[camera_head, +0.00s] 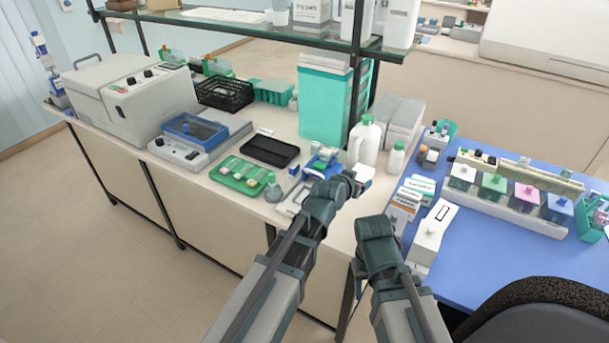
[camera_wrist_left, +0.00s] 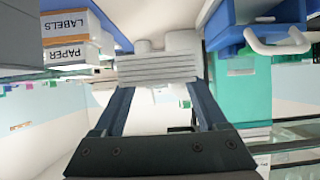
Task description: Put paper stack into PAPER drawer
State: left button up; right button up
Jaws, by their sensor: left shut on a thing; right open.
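A white paper stack (camera_wrist_left: 158,68) with layered edges is between the two fingers of my left gripper (camera_wrist_left: 155,92), which is shut on it. In the head view my left gripper (camera_head: 357,184) holds the white stack (camera_head: 365,172) above the bench, near the white bottle. A drawer front marked PAPER (camera_wrist_left: 70,55) shows at the left of the wrist view, beside one marked LABELS. In the head view small labelled drawer fronts (camera_head: 405,198) stand right of my left gripper. My right gripper (camera_head: 375,225) is lower, empty, left of these drawers; its fingertips are hard to see.
A white bottle with green cap (camera_head: 364,143) stands behind my left gripper. A green tray (camera_head: 238,175) and black tray (camera_head: 270,151) lie to the left. A white box (camera_head: 433,238) stands on the blue mat (camera_head: 480,265) at right. A shelf (camera_head: 250,32) overhangs the back.

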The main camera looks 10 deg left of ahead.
aim_at(352, 210)
pick_arm(q)
jog(key=shift+f+b, duration=5)
jog(key=shift+f, duration=0.15)
jog(key=o, duration=1.4)
